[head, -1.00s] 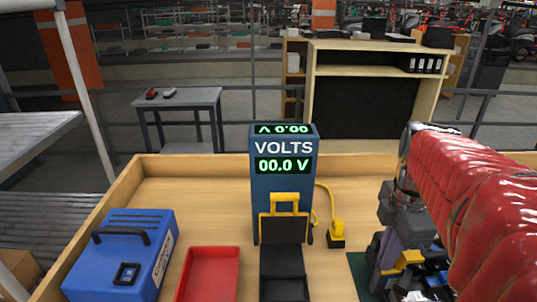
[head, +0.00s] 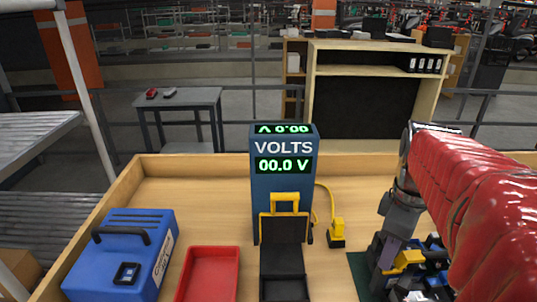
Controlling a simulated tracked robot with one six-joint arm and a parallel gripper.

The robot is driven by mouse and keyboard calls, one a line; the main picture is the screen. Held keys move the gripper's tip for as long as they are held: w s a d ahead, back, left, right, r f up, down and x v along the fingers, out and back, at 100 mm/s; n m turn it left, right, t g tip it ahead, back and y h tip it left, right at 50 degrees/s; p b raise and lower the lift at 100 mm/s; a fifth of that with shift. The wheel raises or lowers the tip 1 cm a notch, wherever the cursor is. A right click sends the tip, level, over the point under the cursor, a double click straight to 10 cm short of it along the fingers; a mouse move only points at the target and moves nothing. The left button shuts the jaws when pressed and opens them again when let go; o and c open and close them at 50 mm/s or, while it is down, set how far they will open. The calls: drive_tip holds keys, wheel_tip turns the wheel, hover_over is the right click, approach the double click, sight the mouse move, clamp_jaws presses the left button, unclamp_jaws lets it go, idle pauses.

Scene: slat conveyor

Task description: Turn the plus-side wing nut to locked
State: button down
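My gripper (head: 397,236) is at the right, below the end of my red-sleeved arm, pointing down among dark parts on a green mat (head: 358,266). Its fingertips are not clear, so I cannot tell whether it is open or shut. A yellow part (head: 409,258) and dark and blue parts (head: 436,250) sit close beside it, partly covered by my arm. I cannot make out the plus-side wing nut or its position. The blue meter (head: 283,193) marked VOLTS stands upright at the middle and reads 00.0 V.
A black holder with a yellow handle (head: 285,198) stands before the meter. A yellow plug-like piece (head: 337,229) with a cable is at its right. A red tray (head: 208,274) and blue case (head: 122,255) lie left. The wooden tabletop (head: 200,200) behind them is clear.

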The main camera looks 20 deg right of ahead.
drive_tip(key=m, duration=0.5)
drive_tip(key=shift+m, duration=2.6)
drive_tip(key=c, duration=1.9)
unclamp_jaws()
drive_tip(key=shift+c, duration=0.2)
wheel_tip(320, 180, up, 14)
drive_tip(key=shift+f, duration=0.1)
